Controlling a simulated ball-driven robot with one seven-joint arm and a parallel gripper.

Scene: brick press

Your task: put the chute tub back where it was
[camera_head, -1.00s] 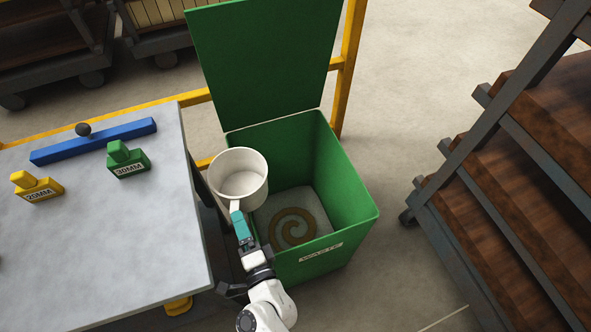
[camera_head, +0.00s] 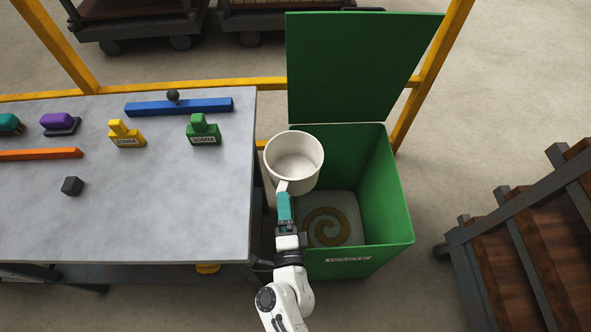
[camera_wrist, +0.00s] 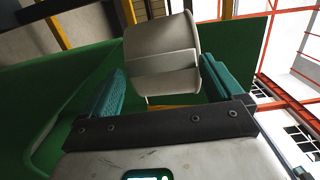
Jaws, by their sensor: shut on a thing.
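The chute tub is a white round tub (camera_head: 294,160) with a short handle. In the head view it is held upright over the left part of the open green waste bin, and its visible inside looks empty. My gripper (camera_head: 284,193) is shut on its handle from the near side. In the wrist view the tub (camera_wrist: 162,50) stands beyond and between the teal fingers (camera_wrist: 165,92). The place where the tub was cannot be told from these frames.
The green waste bin (camera_head: 388,205) has its lid (camera_head: 360,65) up and a brown coil (camera_head: 325,227) inside. Wooden steps (camera_head: 530,225) stand right. Yellow rails run behind.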

